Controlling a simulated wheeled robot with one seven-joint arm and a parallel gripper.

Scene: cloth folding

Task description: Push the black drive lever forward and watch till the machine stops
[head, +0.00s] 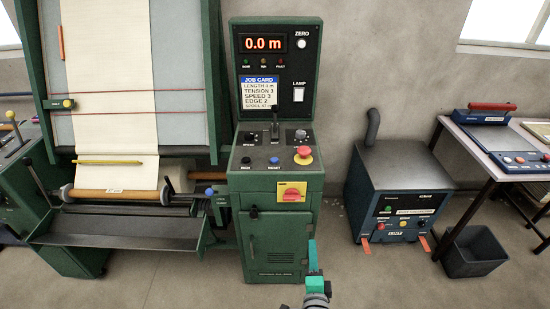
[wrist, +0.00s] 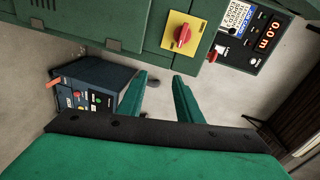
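The green machine's control console (head: 240,185) stands in the middle of the head view. The black drive lever (head: 275,124) stands up from a slot in its sloped panel; I cannot tell its exact setting. The display (head: 263,44) above reads 0.0 m, and it also shows in the wrist view (wrist: 270,36). My gripper (head: 312,246) is low in front of the console's right side, below and apart from the lever. In the wrist view its two green fingers (wrist: 160,74) are spread with nothing between them. I cannot make out the lever in the wrist view.
A red mushroom button (head: 303,154) and a red switch on a yellow plate (head: 291,192) are near the lever. A cloth roller (head: 110,194) is at left. A blue unit (head: 400,185) and a side table (head: 475,140) are at right. The floor between is clear.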

